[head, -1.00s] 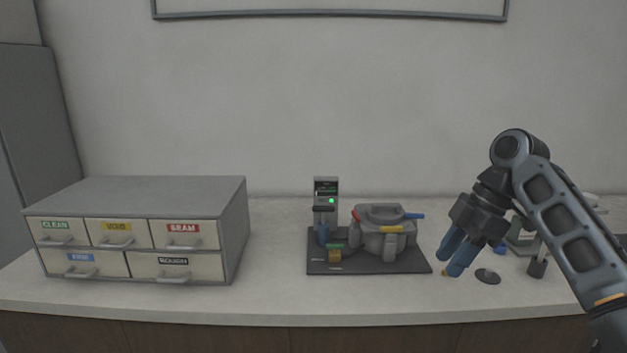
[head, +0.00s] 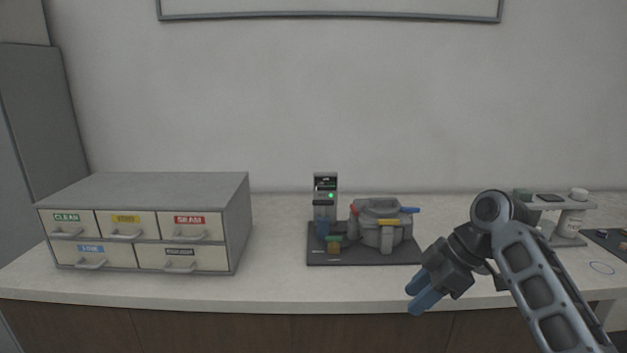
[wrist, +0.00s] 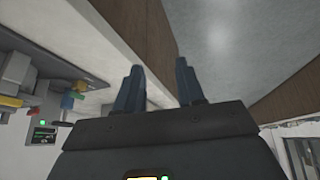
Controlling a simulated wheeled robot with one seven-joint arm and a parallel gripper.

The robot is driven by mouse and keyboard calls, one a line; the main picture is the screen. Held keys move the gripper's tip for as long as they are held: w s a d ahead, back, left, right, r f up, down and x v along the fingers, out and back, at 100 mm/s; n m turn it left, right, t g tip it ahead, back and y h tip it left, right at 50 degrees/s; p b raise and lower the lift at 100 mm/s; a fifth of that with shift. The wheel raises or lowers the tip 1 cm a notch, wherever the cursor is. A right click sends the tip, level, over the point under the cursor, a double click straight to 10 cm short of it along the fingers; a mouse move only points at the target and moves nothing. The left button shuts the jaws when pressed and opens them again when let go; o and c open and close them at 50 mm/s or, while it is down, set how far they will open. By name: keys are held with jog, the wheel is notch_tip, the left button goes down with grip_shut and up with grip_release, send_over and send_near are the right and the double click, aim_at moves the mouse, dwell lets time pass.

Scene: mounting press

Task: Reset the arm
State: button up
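My gripper (head: 417,299) hangs at the counter's front edge, right of centre in the head view, with its blue fingers pointing down and left. In the wrist view my gripper (wrist: 158,75) shows two dark blue fingers standing apart with nothing between them, so it is open and empty. My arm reaches in from the lower right. The mounting press (head: 380,238), grey with red, yellow and blue handles, stands on a dark base behind and left of my gripper, apart from it.
A drawer cabinet (head: 145,190) with several labelled, shut drawers stands at the left. A control unit (head: 326,184) with a green light stands beside the press. A small stand (head: 570,225) and a dark mat (head: 608,241) are at the right. The counter between cabinet and press is clear.

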jog(key=s+a+f+m+t+y, duration=0.1)
jog(key=s+a+f+m+t, duration=0.2)
jog(key=f, duration=0.4)
jog(key=s+a+f+m+t, duration=0.1)
jog(key=s+a+f+m, duration=0.2)
jog(key=s+a+f, duration=0.25)
jog(key=s+f+m+t+h, duration=0.2)
jog(key=s+f+m+t, duration=0.3)
jog(key=s, duration=1)
jog(key=s+d+r+m+t+h, duration=0.1)
jog(key=s+d+r+m+h, duration=0.15)
jog(key=s, duration=0.65)
jog(key=s+d+r+m+t+h, duration=0.1)
jog(key=s+d+r+m, duration=0.15)
jog(key=s, duration=0.55)
jog(key=s+d+r+t+h, duration=0.1)
jog(key=s+d+r, duration=0.4)
jog(key=s+r, duration=0.5)
notch_tip(320, 180, up, 3)
jog(key=shift+s+f+t, duration=0.2)
jog(key=shift+s+t, duration=0.05)
jog(key=shift+t, duration=0.35)
